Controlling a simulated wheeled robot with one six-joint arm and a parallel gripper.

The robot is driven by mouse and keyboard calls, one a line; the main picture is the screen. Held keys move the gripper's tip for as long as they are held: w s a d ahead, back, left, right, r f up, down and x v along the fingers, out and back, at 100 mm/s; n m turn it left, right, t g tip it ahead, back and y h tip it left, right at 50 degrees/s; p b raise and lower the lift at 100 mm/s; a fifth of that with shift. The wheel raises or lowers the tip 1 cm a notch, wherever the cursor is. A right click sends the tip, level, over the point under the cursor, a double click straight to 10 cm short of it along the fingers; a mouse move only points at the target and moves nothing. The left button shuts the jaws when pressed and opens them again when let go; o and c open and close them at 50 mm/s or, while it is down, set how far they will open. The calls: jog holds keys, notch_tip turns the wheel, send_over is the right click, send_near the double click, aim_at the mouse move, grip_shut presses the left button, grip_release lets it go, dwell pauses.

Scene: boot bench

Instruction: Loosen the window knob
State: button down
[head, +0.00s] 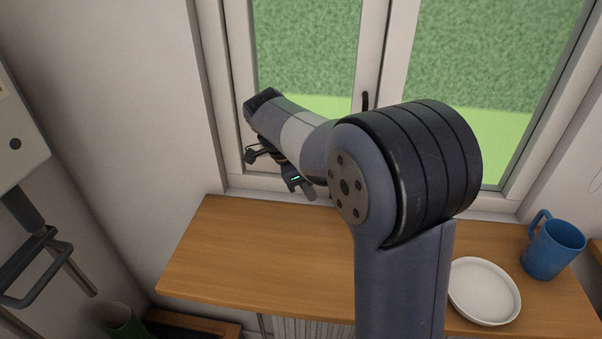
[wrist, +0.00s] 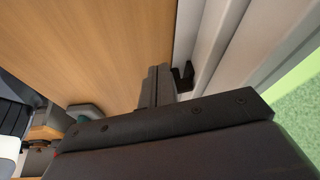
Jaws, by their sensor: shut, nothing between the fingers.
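A small dark knob-like piece (wrist: 184,76) sticks out from the white window frame in the wrist view. I take it for the window knob but cannot make out its full shape. My gripper (wrist: 158,72) is shut and empty, its fingers together just left of that piece. I cannot tell if they touch. In the head view my gripper is low at the left side of the window, partly hidden by my arm. A black upright handle (head: 365,101) sits on the middle window post.
A wooden bench top (head: 235,255) runs under the window. A white plate (head: 484,291) and a blue mug (head: 554,250) stand at its right. A green container (head: 122,318) is on the floor at left. The left part of the bench is clear.

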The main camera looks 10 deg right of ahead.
jog(key=shift+x, duration=1.05)
jog(key=d, duration=0.2)
jog(key=shift+s+d+r+p, duration=0.1)
jog(key=shift+d+r+p, duration=0.05)
jog(key=shift+d+p, duration=0.15)
jog(key=shift+d, duration=0.65)
jog(key=shift+s+d+n+t+b, duration=0.1)
jog(key=shift+s+n+t+b, duration=0.2)
jog(key=shift+n, duration=0.5)
jog(key=shift+s+d+n+t+b, duration=0.1)
jog(key=shift+n+t+b, duration=0.3)
jog(key=shift+n, duration=0.4)
jog(key=shift+s, duration=0.1)
jog(key=shift+s+d+n+t+y+b, duration=0.15)
jog(key=shift+n+t+b, duration=0.15)
jog(key=shift+n, duration=0.5)
jog(key=shift+s+d+n+t+y+b, duration=0.1)
jog(key=shift+d+n+t+y+b, duration=0.2)
jog(key=shift+n, duration=0.5)
jog(key=shift+s+d+n+t+y+b, duration=0.1)
jog(key=shift+d+n+t+y, duration=0.1)
jog(key=shift+n, duration=0.65)
jog(key=shift+s+d+n+t+y+b, duration=0.1)
jog(key=shift+d+n+t, duration=0.1)
jog(key=shift+n, duration=0.6)
jog(key=shift+s+d+n+t+y+b, duration=0.1)
jog(key=shift+d+n+t+y, duration=0.1)
jog(key=shift+n, duration=1.15)
jog(key=shift+d, duration=0.4)
